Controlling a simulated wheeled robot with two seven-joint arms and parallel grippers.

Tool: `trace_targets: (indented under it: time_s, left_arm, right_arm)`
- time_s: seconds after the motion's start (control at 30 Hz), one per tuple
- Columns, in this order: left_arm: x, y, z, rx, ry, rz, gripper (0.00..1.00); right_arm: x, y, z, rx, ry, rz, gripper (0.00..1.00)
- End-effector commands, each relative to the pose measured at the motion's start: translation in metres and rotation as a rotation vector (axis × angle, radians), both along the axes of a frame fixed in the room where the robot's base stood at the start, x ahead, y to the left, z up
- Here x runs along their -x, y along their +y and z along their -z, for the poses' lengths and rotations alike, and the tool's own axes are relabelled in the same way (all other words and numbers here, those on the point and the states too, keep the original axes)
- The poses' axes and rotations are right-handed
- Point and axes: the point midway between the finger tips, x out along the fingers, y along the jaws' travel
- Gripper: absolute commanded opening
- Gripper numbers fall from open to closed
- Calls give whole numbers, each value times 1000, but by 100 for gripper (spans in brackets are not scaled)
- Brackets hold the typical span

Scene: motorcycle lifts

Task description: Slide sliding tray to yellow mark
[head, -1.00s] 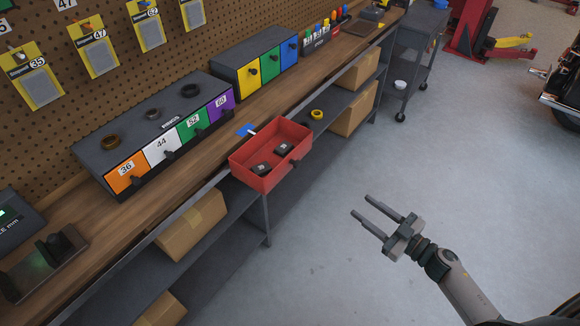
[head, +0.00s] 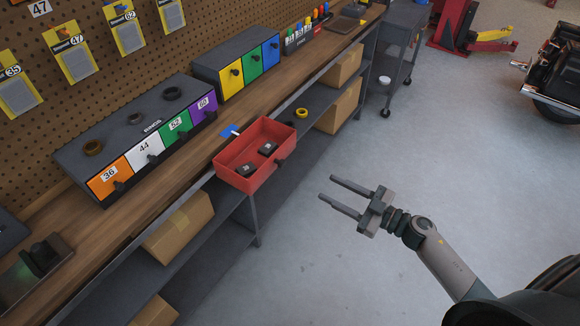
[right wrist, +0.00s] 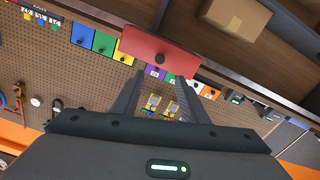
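The red sliding tray (head: 262,178) sticks out from the front edge of the wooden workbench and holds two small dark blocks (head: 257,158). A dark knob (head: 281,162) is on its front face. My right gripper (head: 327,189) is open and empty, in the air to the right of the tray and apart from it. In the right wrist view the tray's red front (right wrist: 157,50) with its knob lies just beyond the two open fingers (right wrist: 158,88). A blue mark (head: 228,131) shows on the bench behind the tray. I cannot make out a yellow mark. My left gripper is out of view.
A cabinet with numbered coloured drawers (head: 142,118) and another with yellow, green and blue drawers (head: 236,68) stand on the bench (head: 192,165).

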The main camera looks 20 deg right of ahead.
Motion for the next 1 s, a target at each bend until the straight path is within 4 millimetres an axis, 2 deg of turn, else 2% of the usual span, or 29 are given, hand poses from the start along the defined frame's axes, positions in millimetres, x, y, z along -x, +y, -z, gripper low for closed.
trace_targets:
  time_s: [0.13,0.6,0.8,1.0]
  left_arm:
    - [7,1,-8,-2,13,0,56]
    - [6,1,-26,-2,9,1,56]
    - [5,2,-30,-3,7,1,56]
    - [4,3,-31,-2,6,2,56]
  right_arm:
    - [-21,16,-4,-2,-3,1,40]
    - [-87,68,-2,-3,-2,0,40]
    - [-107,83,-1,-3,0,0,40]
    - [-115,90,0,0,0,0,40]
